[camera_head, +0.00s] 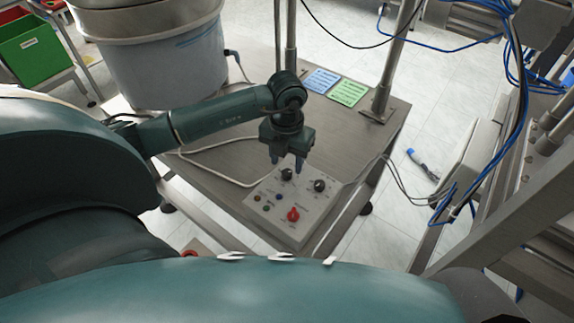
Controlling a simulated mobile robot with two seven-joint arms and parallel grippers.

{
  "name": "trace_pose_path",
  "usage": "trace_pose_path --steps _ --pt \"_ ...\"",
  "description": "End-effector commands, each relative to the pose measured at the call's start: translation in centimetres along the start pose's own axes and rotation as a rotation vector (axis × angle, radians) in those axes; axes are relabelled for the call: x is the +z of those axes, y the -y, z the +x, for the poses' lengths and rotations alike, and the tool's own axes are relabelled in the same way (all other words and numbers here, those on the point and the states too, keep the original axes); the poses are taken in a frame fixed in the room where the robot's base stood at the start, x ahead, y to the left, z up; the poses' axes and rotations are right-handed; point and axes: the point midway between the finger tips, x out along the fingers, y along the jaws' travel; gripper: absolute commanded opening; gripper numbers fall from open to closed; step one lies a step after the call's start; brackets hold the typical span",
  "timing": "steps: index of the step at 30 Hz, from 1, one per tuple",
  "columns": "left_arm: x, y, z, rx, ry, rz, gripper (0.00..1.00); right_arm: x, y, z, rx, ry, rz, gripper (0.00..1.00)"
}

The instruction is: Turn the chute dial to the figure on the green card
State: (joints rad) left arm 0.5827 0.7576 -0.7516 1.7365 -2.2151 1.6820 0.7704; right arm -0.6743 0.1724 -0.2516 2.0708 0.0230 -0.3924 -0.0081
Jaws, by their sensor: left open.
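A pale control panel (298,236) lies on the metal table. It carries a black dial (287,175) at its back left, another black dial (319,185) at its back right and a red knob (293,215) towards the front. The labels are too small to read, so I cannot tell which is the chute dial. The green card (348,92) lies flat at the back of the table; its figure is not legible. My left gripper (286,165) points down with fingers apart, over the back-left black dial; I cannot tell if they touch it. My right gripper is out of view.
A blue card (321,80) lies beside the green card. A large white tub (160,60) stands at the table's back left. A metal post (393,65) rises at the back right. A pale cable (210,171) runs across the table. A blue-capped item (421,163) lies on the floor.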

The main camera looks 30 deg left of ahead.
Motion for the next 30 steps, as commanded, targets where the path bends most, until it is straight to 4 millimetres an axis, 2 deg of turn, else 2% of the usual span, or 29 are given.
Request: trace_pose_path --steps 3,6,17,30 --pt "-0.1 0.0 1.8 0.000 -0.003 -0.001 0.46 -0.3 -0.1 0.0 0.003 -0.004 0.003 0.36" --pt "0.0 0.1 2.6 0.000 -0.001 0.001 0.46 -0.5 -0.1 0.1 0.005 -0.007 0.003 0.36" --pt "0.0 0.0 3.2 0.000 0.000 0.001 0.46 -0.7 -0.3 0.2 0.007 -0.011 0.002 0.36" --pt "0.0 0.0 3.2 -0.001 0.000 0.001 0.11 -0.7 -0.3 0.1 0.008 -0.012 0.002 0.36"
